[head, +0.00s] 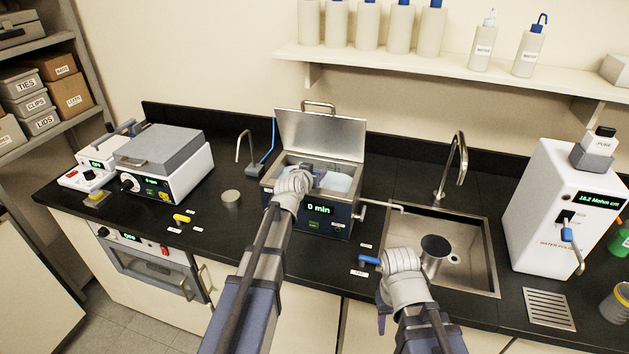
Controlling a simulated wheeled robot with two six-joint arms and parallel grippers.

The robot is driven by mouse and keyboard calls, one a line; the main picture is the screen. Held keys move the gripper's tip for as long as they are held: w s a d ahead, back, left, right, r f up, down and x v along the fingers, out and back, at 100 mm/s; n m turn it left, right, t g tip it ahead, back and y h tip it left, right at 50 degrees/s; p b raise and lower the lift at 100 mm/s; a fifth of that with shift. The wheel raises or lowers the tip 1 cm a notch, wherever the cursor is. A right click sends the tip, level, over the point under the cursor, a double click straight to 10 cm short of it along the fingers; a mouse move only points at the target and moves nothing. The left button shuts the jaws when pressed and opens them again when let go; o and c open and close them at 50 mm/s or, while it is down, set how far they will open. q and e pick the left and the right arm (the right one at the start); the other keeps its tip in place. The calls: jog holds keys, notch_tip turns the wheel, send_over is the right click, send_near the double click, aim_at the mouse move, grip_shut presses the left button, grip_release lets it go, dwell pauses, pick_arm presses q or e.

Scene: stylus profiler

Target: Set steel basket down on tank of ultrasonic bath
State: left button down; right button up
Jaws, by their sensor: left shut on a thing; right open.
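The ultrasonic bath (314,218) stands mid-counter with its lid (320,134) raised and its display reading 0 min. Its open tank (348,172) shows a pale blue-white interior. My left gripper (316,170) is over the tank opening, shut on the steel basket. The basket is mostly hidden behind my wrist and gripper, so I cannot tell whether it touches the tank. My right gripper (381,318) is open, low in front of the counter's front edge near the sink, and partly hidden by its own wrist.
A sink (475,262) with a tap (452,170) and a dark round-topped vessel (436,246) lies to the right. A thin spout (383,205) sticks out beside the bath. A hotplate-like instrument (165,160) stands left. Black counter between it and the bath is mostly free.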

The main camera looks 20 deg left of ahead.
pick_arm(q)
jog(key=shift+f, duration=0.55)
jog(key=shift+r, duration=0.15)
pick_arm(e)
jog(key=shift+f, duration=0.45)
pick_arm(q)
jog(key=shift+c, duration=1)
grip_release()
pick_arm(e)
jog(key=shift+f, duration=0.15)
pick_arm(q)
jog(key=shift+s+r, duration=0.1)
jog(key=shift+s, duration=0.05)
jog(key=p+v, duration=0.4)
jog(key=v, duration=0.7)
jog(key=shift+s+p, duration=0.3)
jog(key=shift+s, duration=0.05)
pick_arm(e)
notch_tip(320, 180, up, 5)
jog(key=shift+f, duration=0.1)
pick_arm(q)
jog(key=shift+r, duration=0.15)
